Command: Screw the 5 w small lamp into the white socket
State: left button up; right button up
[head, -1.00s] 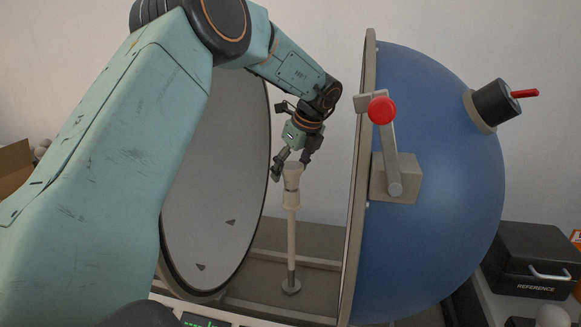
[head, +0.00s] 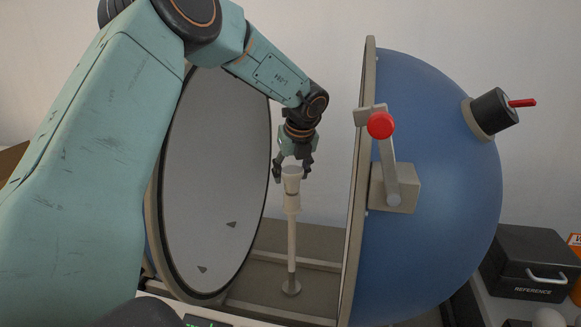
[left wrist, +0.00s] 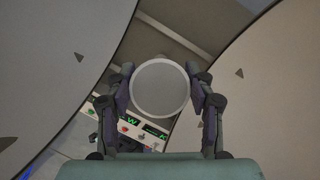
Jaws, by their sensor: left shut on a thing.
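The small lamp (head: 292,175) is a pale, flared piece, standing upright on top of the white socket (head: 292,203). The socket crowns a thin post inside the opened sphere. I cannot tell how deep the lamp sits in it. My left gripper (head: 291,170) comes down from above and is shut on the lamp's upper end, one finger on each side. In the left wrist view the lamp (left wrist: 160,88) is a round pale disc between the two dark fingers. Its lower part and the socket are hidden there. My right gripper is not in view. No wattage marking is legible.
The grey-white inner half (head: 215,180) of the sphere stands left of the post, and the blue half (head: 435,190) with a red-knobbed latch (head: 381,125) stands right. A black case (head: 530,262) marked REFERENCE lies at the right. The gap around the post is clear.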

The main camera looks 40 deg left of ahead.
pick_arm(q)
jog(key=m+t+h+p, duration=0.1)
jog(key=m+p, duration=0.3)
jog(key=p, duration=0.1)
jog(key=m+h+p, duration=0.1)
jog(key=m+p, duration=0.3)
jog(key=shift+w+d+r+m+t+h+p, duration=0.1)
jog(key=shift+d+r+m+t+h+p, duration=0.05)
jog(key=shift+m+t+h+p, duration=0.2)
jog(key=shift+m, duration=0.45)
jog(key=shift+t+h, duration=0.25)
jog(key=o, duration=1)
jog(key=shift+w, duration=0.1)
jog(key=shift+o, duration=0.2)
